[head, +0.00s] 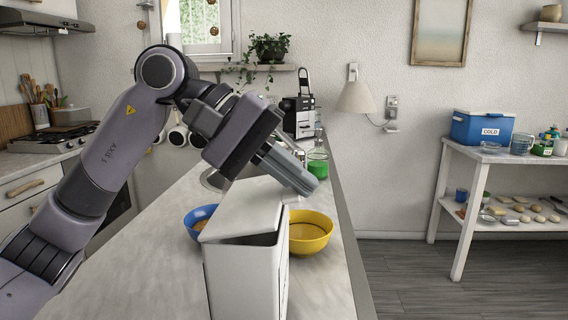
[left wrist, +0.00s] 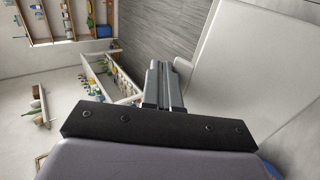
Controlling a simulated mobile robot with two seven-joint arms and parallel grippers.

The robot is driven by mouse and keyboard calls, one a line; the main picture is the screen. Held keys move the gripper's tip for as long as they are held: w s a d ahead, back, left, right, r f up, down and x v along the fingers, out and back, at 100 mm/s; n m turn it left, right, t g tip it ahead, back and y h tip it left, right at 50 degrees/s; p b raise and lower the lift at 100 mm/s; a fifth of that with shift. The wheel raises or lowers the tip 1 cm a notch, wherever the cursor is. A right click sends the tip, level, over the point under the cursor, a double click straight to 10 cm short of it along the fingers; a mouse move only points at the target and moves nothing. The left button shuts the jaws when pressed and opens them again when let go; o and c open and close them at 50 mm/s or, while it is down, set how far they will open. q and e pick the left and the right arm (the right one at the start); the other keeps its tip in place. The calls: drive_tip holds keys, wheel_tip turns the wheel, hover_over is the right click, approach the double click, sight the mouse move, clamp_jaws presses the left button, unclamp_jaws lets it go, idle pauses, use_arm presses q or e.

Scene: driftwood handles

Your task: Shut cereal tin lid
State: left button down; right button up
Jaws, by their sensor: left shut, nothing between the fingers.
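The white cereal tin (head: 243,282) stands upright on the counter in the head view. Its white lid (head: 243,208) is tilted, raised toward the far side, with a dark gap under its near right edge. My left gripper (head: 306,186) is shut and empty, above and beyond the lid's far right part; I cannot tell whether it touches the lid. In the left wrist view the shut fingers (left wrist: 164,72) point away beside a large white surface, probably the lid (left wrist: 255,60). My right gripper is not in view.
A blue bowl (head: 192,222) is left of the tin and a yellow bowl (head: 319,236) right of it. A green cup (head: 318,166) and a coffee machine (head: 299,117) stand farther back on the counter (head: 160,270). The near left counter is clear.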

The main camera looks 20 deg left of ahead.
sight(243, 200)
use_arm(q)
drive_tip(key=shift+w+d+f+b, duration=0.1)
drive_tip(key=shift+d+f+b, duration=0.2)
drive_tip(key=shift+f, duration=0.35)
drive_tip(key=shift+a, duration=0.1)
drive_tip(key=shift+s+a, duration=0.2)
drive_tip(key=shift+a, duration=0.45)
drive_tip(key=b+v, duration=0.1)
drive_tip(key=v, duration=0.6)
drive_tip(key=shift+a, duration=0.1)
